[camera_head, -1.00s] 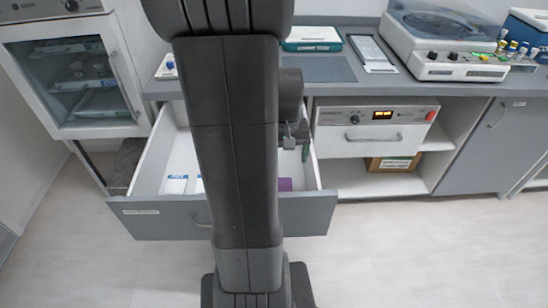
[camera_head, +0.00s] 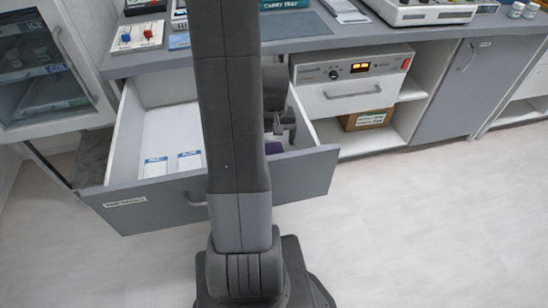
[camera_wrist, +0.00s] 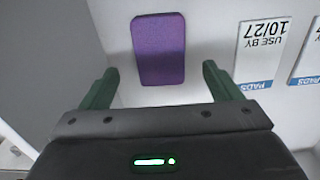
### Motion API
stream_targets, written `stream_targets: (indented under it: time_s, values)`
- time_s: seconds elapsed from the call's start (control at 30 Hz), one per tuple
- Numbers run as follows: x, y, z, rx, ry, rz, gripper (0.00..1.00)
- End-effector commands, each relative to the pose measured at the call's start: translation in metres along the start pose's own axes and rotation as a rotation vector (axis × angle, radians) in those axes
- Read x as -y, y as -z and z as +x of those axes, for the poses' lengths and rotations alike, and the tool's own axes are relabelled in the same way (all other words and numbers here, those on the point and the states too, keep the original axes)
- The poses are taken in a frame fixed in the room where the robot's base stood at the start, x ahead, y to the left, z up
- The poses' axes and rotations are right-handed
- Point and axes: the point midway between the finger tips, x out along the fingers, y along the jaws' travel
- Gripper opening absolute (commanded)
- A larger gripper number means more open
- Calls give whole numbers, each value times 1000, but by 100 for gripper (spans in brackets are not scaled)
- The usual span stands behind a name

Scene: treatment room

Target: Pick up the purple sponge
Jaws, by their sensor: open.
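The purple sponge (camera_wrist: 159,50) lies on the white floor of the open drawer, as seen in the wrist view. It is a rounded rectangle, ahead of and between my fingers. In the head view only a small purple part of it (camera_head: 249,148) shows beside my arm, above the drawer's front edge. My gripper (camera_wrist: 158,82) is open, with its green fingers spread to either side and nothing between them. It also shows in the head view (camera_head: 281,132), over the right part of the drawer.
The open drawer (camera_head: 125,209) has a grey front and white walls. Two white packs (camera_head: 155,167) lie in its left part; one reads "PADS" in the wrist view (camera_wrist: 258,55). The counter (camera_head: 300,42) above holds trays and a device. The floor to the right is clear.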

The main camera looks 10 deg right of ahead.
Motion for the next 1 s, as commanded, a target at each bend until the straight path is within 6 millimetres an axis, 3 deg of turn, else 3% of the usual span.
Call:
stream_targets:
  time_s: [0.3,0.63,0.67,0.9,1.0]
  values:
    - [0,-3,44,3,0,0,85]
    - [0,-2,51,0,0,0,85]
    - [0,-2,51,0,0,0,83]
    - [0,-2,51,0,0,0,37]
    - [0,-2,51,0,0,0,37]
